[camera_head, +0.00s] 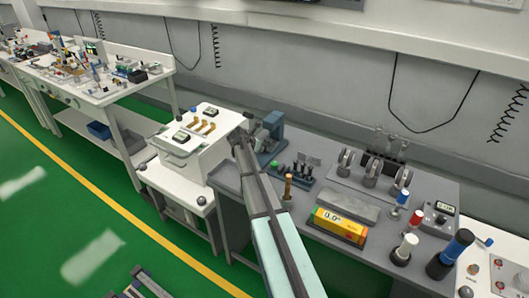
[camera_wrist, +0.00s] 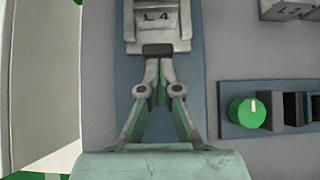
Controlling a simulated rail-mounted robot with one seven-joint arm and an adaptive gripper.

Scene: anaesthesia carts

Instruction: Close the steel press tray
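A steel press with a grey metal part marked "L 4" (camera_wrist: 158,20) stands on a blue-grey base plate (camera_wrist: 125,75) in the wrist view. A dark block (camera_wrist: 158,50) sits at its near end; I cannot tell for certain that this is the tray's front. In the head view the blue-grey press (camera_head: 271,127) stands at the bench's back left, partly behind my wrist. My gripper (camera_wrist: 159,68) has its fingertips close together at the dark block, touching or nearly so. It looks shut, with nothing visible between the tips. The head view does not show the fingertips clearly.
A green knob (camera_wrist: 247,112) on a blue-grey strip is right of my gripper. A white cabinet (camera_head: 190,150) stands left of the press. On the grey bench, a yellow box (camera_head: 340,225) and several tools lie to the right. Bare bench lies around the press base.

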